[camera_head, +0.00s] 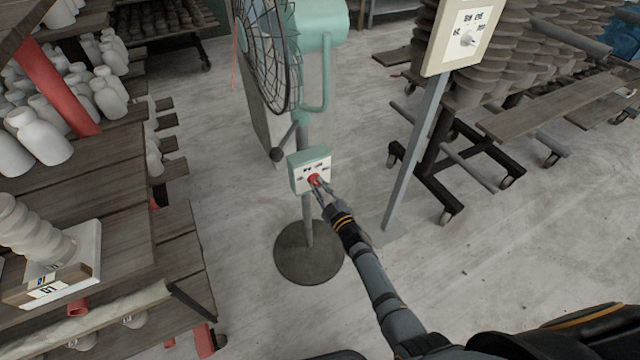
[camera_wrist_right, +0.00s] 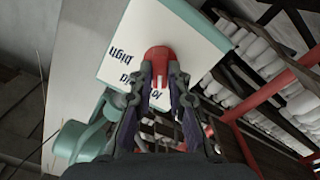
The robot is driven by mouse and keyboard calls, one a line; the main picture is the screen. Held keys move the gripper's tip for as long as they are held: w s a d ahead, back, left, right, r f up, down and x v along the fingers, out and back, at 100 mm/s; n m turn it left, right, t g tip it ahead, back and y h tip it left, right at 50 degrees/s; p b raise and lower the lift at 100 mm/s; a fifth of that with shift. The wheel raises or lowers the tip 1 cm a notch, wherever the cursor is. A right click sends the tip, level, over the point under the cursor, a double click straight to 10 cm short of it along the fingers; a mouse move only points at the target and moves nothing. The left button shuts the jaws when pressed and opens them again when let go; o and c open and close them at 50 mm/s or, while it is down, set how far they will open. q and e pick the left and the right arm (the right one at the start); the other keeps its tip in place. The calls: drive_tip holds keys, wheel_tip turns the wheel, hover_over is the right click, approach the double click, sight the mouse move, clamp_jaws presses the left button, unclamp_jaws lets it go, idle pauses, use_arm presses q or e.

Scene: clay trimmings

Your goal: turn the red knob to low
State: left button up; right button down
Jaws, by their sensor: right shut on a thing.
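The red knob (camera_head: 314,180) sits on the white front of a green control box (camera_head: 296,172) on the stand of a green fan. My right gripper (camera_head: 319,187) reaches up to it and is shut on the knob. In the right wrist view the red knob (camera_wrist_right: 158,56) shows between the two fingers of the right gripper (camera_wrist_right: 158,84), on the white panel (camera_wrist_right: 195,45). Printed words there include "high" and what looks like "low". The fingers hide part of the knob, and I cannot tell its exact setting. My left gripper is not in view.
The fan (camera_head: 268,50) stands on a round dark base (camera_head: 309,252). Wooden shelves with white bottles (camera_head: 38,135) fill the left. The pale floor (camera_head: 480,270) at right is clear.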

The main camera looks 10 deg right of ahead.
drive_tip(key=shift+m+p, duration=0.5)
drive_tip(key=shift+m, duration=0.4)
drive_tip(key=c, duration=1.3)
unclamp_jaws()
drive_tip(key=shift+s, duration=0.2)
drive_tip(key=v, duration=1.1)
drive_tip(key=shift+s, duration=0.35)
drive_tip(key=shift+d, duration=0.15)
